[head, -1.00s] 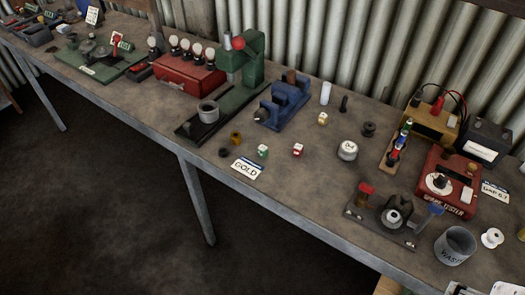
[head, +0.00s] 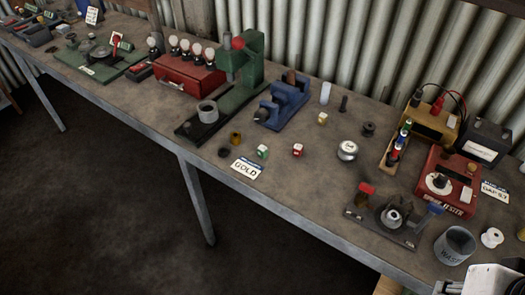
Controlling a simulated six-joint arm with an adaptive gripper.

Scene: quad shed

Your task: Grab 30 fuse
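Three small cube-like pieces with pale marked faces lie on the workbench (head: 330,190): a green one (head: 262,152), a red one (head: 298,150) and a yellow one (head: 322,118). A wooden holder (head: 386,158) at the right carries several upright pieces in green, blue and red. I cannot read a number 30 on any piece, so I cannot tell which is the 30 fuse. A pale shape at the bottom right corner (head: 492,280) looks like part of my arm.
A red tester box (head: 447,183), a low metal fixture (head: 385,222) and a grey waste cup (head: 455,245) crowd the right. The GOLD card (head: 246,168) lies near the front edge.

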